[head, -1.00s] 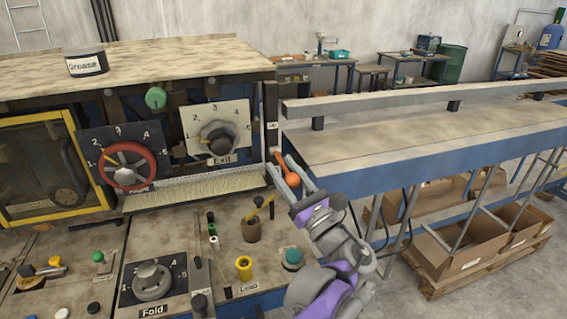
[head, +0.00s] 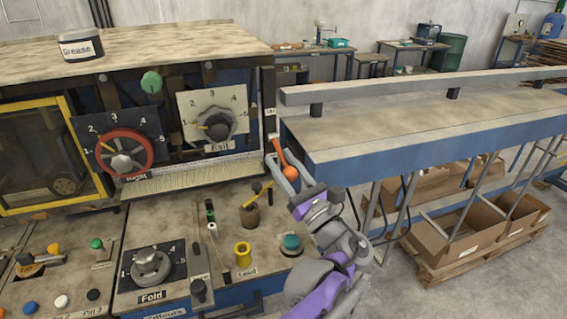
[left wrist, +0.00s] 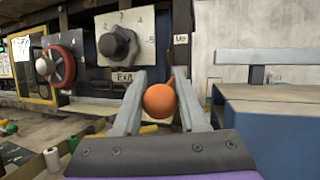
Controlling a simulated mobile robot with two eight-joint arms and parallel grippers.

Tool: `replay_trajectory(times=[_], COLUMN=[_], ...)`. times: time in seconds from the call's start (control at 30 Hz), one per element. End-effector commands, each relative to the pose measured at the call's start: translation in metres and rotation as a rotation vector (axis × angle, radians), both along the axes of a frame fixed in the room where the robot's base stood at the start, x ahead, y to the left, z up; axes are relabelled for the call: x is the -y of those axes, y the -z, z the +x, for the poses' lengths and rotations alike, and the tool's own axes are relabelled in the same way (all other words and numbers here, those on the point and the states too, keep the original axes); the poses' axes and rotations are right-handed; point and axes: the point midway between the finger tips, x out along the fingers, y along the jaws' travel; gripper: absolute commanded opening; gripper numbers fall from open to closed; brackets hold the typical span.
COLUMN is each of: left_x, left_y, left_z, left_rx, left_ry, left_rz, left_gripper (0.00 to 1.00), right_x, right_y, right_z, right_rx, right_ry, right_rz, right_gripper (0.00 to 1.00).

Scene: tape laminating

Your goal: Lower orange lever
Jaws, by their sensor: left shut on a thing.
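The orange lever (head: 278,152) is on the right side post of the machine, beside the Exit dial. It slopes down and outward to a round orange ball (head: 290,173) at its end. My left gripper (head: 283,173) is around the ball in the head view. In the left wrist view the ball (left wrist: 160,101) sits between the two grey fingers, and the gripper is shut on it. A sliver of the orange arm shows behind the ball; its pivot is mostly hidden. My right gripper is in neither view.
A long table (head: 420,125) with a blue edge stands close to the right of the lever. The control desk below carries a yellow knob (head: 243,254), a teal knob (head: 291,243) and a Fold dial (head: 151,268). Cardboard boxes (head: 455,240) lie under the table.

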Motion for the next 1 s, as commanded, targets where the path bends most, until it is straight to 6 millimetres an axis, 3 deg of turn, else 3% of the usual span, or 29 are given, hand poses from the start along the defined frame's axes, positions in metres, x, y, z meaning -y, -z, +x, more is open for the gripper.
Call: replay_trajectory(times=[0.63,0.67,0.7,0.8,1.0], left_x=[-0.0018,-0.0018,-0.0017,-0.0014,-0.0008], left_y=[0.0010,0.0010,0.0010,0.0007,0.0003], left_z=[-0.0010,-0.0011,-0.0010,-0.0008,-0.0004], left_rx=[-0.002,-0.002,-0.001,-0.001,0.000], left_ry=[-0.006,-0.006,-0.006,-0.004,-0.003], left_rz=[-0.002,-0.002,-0.003,-0.001,0.000], left_gripper=[0.00,0.45,0.52,0.70,0.71], right_x=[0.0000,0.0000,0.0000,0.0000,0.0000], right_y=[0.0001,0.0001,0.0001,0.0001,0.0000], right_z=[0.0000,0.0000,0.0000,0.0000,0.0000], right_rx=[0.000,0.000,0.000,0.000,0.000], right_ry=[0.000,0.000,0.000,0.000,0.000], right_rz=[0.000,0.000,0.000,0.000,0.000], right_gripper=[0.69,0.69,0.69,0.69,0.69])
